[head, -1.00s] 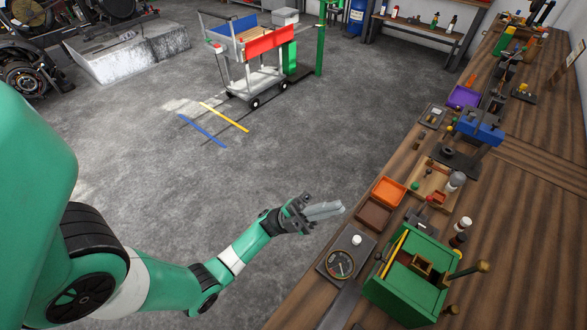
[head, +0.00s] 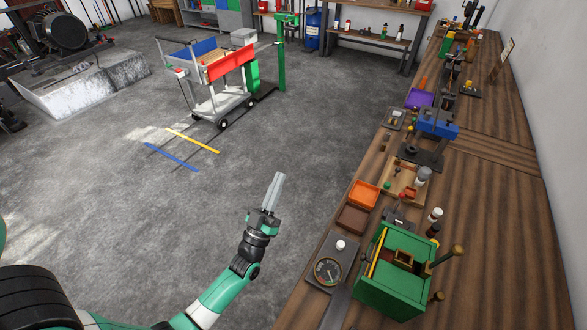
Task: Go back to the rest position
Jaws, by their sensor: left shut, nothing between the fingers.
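My left gripper (head: 275,192) is in the head view, over the grey floor to the left of the workbench. Its two grey fingers lie together, pointing up and slightly right in the picture, with nothing between them. My green and white left arm comes in from the bottom left. The gripper is apart from the bench and from everything on it. My right gripper is not in the picture.
The wooden workbench (head: 500,230) runs along the right. A green box (head: 395,280), a gauge (head: 327,270), an orange tray (head: 364,195) and a blue vise (head: 438,124) stand on it. A cart (head: 217,85) stands farther back. The floor between is clear.

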